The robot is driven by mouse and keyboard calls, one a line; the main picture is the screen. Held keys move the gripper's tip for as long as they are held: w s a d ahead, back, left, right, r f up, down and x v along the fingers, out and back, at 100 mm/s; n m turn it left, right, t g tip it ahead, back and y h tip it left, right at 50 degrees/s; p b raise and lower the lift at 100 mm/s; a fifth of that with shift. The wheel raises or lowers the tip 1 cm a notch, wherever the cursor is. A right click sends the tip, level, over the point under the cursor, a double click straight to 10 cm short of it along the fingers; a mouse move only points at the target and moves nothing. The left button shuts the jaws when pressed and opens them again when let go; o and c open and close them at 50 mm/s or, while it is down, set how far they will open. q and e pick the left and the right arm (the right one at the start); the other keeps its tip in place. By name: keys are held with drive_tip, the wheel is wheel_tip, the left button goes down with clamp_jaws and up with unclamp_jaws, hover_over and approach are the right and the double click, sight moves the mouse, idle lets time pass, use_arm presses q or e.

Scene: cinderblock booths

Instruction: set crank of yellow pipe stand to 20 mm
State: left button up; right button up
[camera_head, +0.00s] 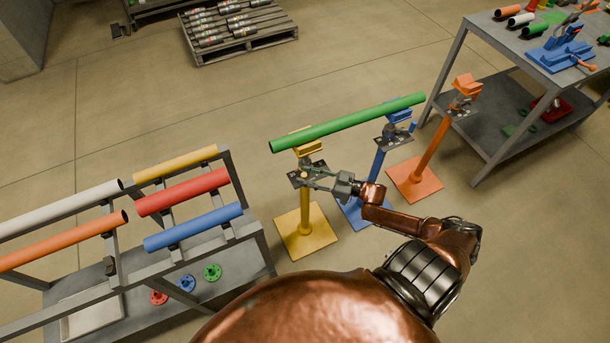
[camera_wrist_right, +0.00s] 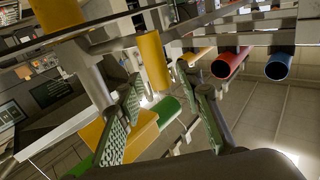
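The yellow pipe stand (camera_head: 305,212) stands on a square yellow base, with its yellow head (camera_head: 306,141) under one end of a green pipe (camera_head: 345,124). My right gripper (camera_head: 312,181) reaches in from the right beside the stand's upper post, just below the head. In the right wrist view its two fingers (camera_wrist_right: 170,92) are apart. A yellow cylinder (camera_wrist_right: 153,60) shows near the fingertips; I cannot tell whether it is the crank's handle or whether a finger touches it. The green pipe also shows between the fingers (camera_wrist_right: 166,110). No millimetre reading is legible. My left gripper is out of view.
A blue stand (camera_head: 378,165) bears the pipe's other part; an orange stand (camera_head: 429,150) is to its right. A pipe rack (camera_head: 258,240) stands left, close to the yellow base. A workbench (camera_head: 480,60) is at right, a pallet (camera_head: 240,40) behind. Open floor lies between.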

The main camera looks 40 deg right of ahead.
drive_tip(key=v, duration=1.1)
drive_tip(key=shift+s+d, duration=0.2)
drive_tip(key=shift+f, duration=0.1)
drive_tip(key=s+d+f+m+g+h, duration=0.1)
drive_tip(key=s+d+f+m+h, duration=0.15)
drive_tip(key=f, duration=0.65)
drive_tip(key=s+d+f+m+g+h, duration=0.15)
drive_tip(key=f+h, duration=0.25)
drive_tip(key=f, duration=0.6)
drive_tip(key=s+a+f+g+h, duration=0.1)
drive_tip(key=s+f+g, duration=0.1)
drive_tip(key=s+f, duration=0.45)
drive_tip(key=s+f+g+h, duration=0.1)
drive_tip(key=s+f+h, duration=0.15)
drive_tip(key=f, duration=0.65)
drive_tip(key=s+a+f+g, duration=0.3)
drive_tip(key=s+a+f, duration=0.2)
drive_tip(key=s, duration=0.4)
drive_tip(key=s+a+f+g, duration=0.3)
drive_tip(key=s+a+f, duration=0.3)
drive_tip(key=s, duration=0.3)
drive_tip(key=s+a+f+g, duration=0.3)
drive_tip(key=s+a+f, duration=0.3)
drive_tip(key=s, duration=0.4)
drive_tip(key=shift+a+m+y, duration=0.3)
drive_tip(key=shift+a+m, duration=0.1)
drive_tip(key=shift+a, duration=0.5)
